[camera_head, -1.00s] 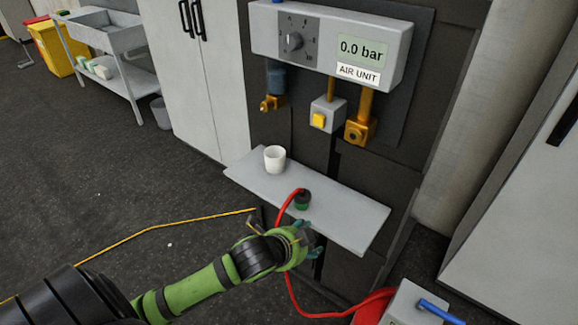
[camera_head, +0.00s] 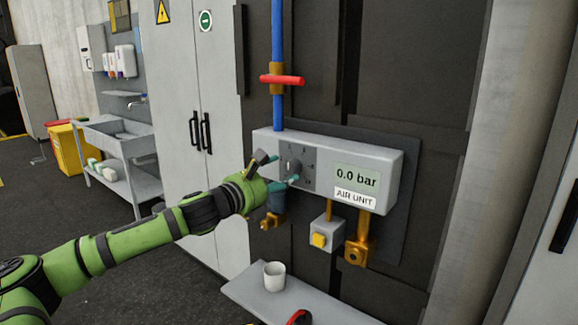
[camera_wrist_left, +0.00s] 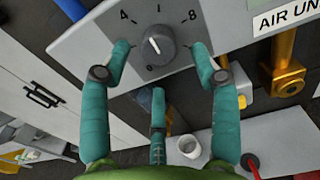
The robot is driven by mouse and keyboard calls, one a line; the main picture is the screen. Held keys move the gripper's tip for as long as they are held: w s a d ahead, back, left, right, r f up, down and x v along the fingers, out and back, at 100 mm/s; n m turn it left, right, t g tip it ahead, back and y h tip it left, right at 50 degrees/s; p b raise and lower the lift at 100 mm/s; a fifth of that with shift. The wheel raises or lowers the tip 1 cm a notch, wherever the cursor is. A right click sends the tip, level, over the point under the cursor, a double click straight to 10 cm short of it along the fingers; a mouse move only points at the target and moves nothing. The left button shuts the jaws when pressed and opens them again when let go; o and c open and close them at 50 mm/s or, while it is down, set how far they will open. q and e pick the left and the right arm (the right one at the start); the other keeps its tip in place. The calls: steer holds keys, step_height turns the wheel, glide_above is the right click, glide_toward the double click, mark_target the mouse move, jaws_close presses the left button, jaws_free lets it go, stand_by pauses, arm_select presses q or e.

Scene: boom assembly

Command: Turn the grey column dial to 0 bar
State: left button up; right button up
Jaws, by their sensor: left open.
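The grey dial (camera_head: 293,165) sits on a dark scale plate at the left of the air unit (camera_head: 383,160). The unit's display (camera_head: 357,179) reads 0.0 bar. In the left wrist view the dial (camera_wrist_left: 158,45) shows a pale pointer line, with marks 4 and 8 above it on either side. My left gripper (camera_head: 279,169) is open in front of the dial. In the left wrist view its teal fingers (camera_wrist_left: 160,55) stand to the left and right of the dial and below it, with visible gaps. My right gripper is not in view.
A blue pipe with a red-handled valve (camera_head: 282,80) rises above the unit. A white cup (camera_head: 274,276) stands on the shelf (camera_head: 240,291) beneath.

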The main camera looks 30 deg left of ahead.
mark_target(289, 171)
arm_select(q)
steer(key=w, duration=0.1)
steer(key=w+p, duration=0.1)
steer(key=w, duration=0.1)
steer(key=shift+w+d+r+p, duration=0.2)
steer(key=shift+w+p, duration=0.1)
steer(key=shift+w+f, duration=0.2)
steer(key=shift+w, duration=0.35)
steer(key=shift+s, duration=0.1)
steer(key=c, duration=1.1)
